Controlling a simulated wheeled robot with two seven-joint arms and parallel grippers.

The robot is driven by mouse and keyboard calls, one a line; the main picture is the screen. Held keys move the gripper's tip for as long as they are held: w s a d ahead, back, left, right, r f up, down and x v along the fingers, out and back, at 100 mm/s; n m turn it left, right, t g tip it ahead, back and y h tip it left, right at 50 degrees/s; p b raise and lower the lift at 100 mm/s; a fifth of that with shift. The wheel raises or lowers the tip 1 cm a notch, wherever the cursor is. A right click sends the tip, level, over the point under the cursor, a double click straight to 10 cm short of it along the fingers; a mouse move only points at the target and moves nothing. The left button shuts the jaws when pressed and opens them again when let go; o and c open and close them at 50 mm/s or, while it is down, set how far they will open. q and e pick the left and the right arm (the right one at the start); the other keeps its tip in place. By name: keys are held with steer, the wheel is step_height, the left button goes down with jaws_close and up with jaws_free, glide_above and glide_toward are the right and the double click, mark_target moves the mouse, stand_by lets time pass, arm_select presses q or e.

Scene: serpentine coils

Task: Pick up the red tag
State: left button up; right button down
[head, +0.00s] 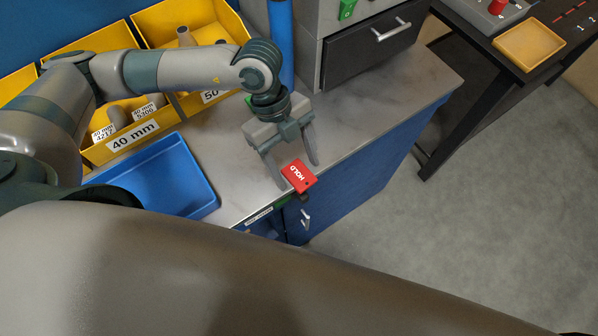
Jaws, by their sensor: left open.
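The red tag (299,176), lettered HOLD, is at the front edge of the grey worktop (350,113). A small dark part shows just below it. My left gripper (298,174) points down at the tag with its two fingers apart. One finger is to the left of the tag and the other is at its upper right. I cannot tell whether either finger touches the tag. No gripper of my right arm shows.
A blue tray (205,190) and yellow bins (95,152) marked 40 mm and 50 stand left on the worktop. A blue post (281,40) and a dark drawer (365,55) stand behind. Worktop to the right is clear. A large grey arm surface of mine fills the foreground.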

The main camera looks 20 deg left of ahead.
mark_target(296, 171)
arm_select(q)
steer(key=c, duration=1.1)
steer(key=shift+r, duration=0.2)
steer(key=shift+r+b, duration=0.45)
steer(key=shift+r, duration=0.2)
step_height(296, 171, up, 2)
steer(key=shift+d+r+b, duration=0.1)
steer(key=shift+r+b, duration=0.15)
steer(key=shift+b, duration=0.3)
steer(key=shift+s+d+r+p, duration=1.15)
steer(key=shift+s+p, duration=0.3)
steer(key=shift+s, duration=0.1)
steer(key=shift+s+d+r+p, duration=1.15)
steer(key=shift+s+p, duration=0.25)
steer(key=shift+s, duration=0.15)
steer(key=shift+s+d+r+p, duration=1.05)
steer(key=shift+s+r+p, duration=0.1)
steer(key=shift+s+p, duration=0.35)
